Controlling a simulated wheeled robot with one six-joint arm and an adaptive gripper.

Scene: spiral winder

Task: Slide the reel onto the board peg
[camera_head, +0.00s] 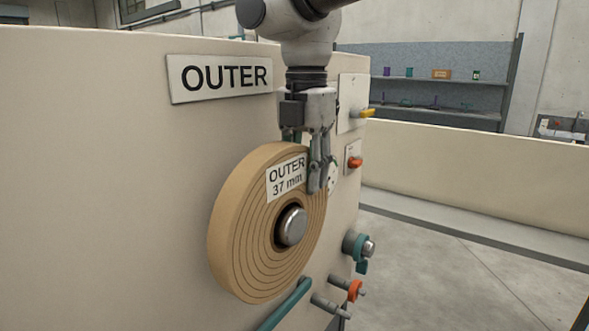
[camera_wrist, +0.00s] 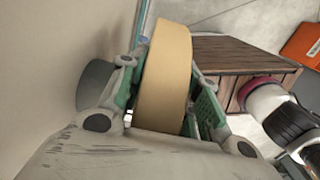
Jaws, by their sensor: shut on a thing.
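The tan wound reel (camera_head: 235,245), labelled "OUTER 37 mm", stands upright in front of the cream board (camera_head: 120,190), below its "OUTER" sign. A silver round peg (camera_head: 293,227) shows in the reel's centre hole, its end out past the front face. My gripper (camera_head: 318,180) points down and is shut on the reel's upper right rim. In the wrist view the reel (camera_wrist: 165,75) sits between both fingers, one on each face. The left finger is in the gap between reel and board. The head view hides the reel's back, so its contact with the board cannot be told.
Right of the reel are a yellow-handled switch (camera_head: 366,113), an orange knob (camera_head: 355,162), a teal-ringed peg (camera_head: 357,246) and an orange-ringed peg (camera_head: 350,288). A teal bar (camera_head: 285,305) runs below the reel. Floor at right (camera_head: 450,270) is clear.

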